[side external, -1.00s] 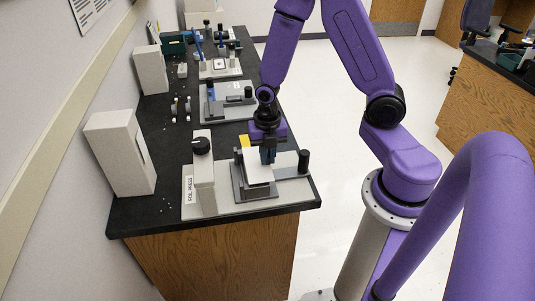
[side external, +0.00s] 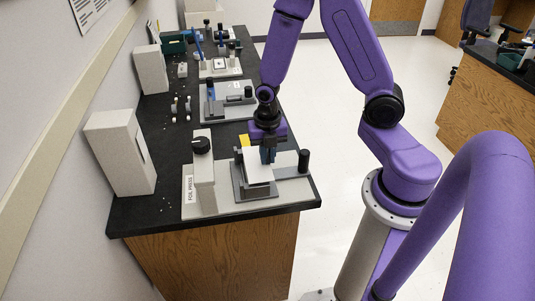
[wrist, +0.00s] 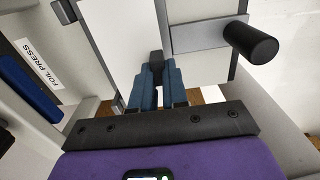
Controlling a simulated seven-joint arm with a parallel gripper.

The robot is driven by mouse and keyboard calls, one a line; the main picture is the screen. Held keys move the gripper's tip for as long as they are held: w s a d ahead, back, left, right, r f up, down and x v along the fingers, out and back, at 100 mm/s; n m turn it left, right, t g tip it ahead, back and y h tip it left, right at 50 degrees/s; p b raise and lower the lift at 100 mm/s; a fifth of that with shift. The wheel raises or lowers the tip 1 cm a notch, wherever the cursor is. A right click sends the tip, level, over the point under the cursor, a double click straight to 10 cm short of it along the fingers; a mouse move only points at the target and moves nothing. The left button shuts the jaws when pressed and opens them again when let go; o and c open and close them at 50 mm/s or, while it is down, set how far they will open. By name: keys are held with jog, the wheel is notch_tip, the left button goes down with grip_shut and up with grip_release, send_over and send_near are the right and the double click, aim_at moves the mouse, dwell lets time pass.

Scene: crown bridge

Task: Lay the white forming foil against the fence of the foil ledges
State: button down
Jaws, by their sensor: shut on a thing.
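The white forming foil (side external: 256,166) is a square white sheet at the foil press, over the grey foil ledges (side external: 238,190). In the wrist view the foil (wrist: 120,45) stretches away from my fingertips. My gripper (side external: 268,156) is above the press and shut on the foil's near edge; its blue fingers (wrist: 155,85) close around a small dark tab there. The foil lies on or just above the ledges; I cannot tell whether it touches the fence.
The foil press (side external: 203,180) has an upright block with a black knob (side external: 201,146) left of the ledges. A black handle (side external: 304,161) stands at the right on a grey bar. A grey box (side external: 121,152) stands by the wall. Other fixtures (side external: 228,100) fill the bench behind.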

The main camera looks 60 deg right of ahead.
aim_at(268, 156)
jog(key=shift+f, duration=0.35)
dwell(0.3)
jog(key=c, duration=1.1)
grip_release()
notch_tip(268, 156, up, 18)
jog(key=shift+f, duration=0.25)
jog(key=s+a+m, duration=0.2)
jog(key=s+m, duration=0.2)
jog(key=s, duration=0.2)
jog(key=s+a+m, duration=0.2)
jog(key=s+m, duration=0.3)
jog(key=s, duration=0.1)
jog(key=s+a+m, duration=0.2)
jog(key=s+m, duration=0.3)
jog(key=s, duration=0.1)
jog(key=shift+s+a+f, duration=0.2)
jog(key=shift+f, duration=0.1)
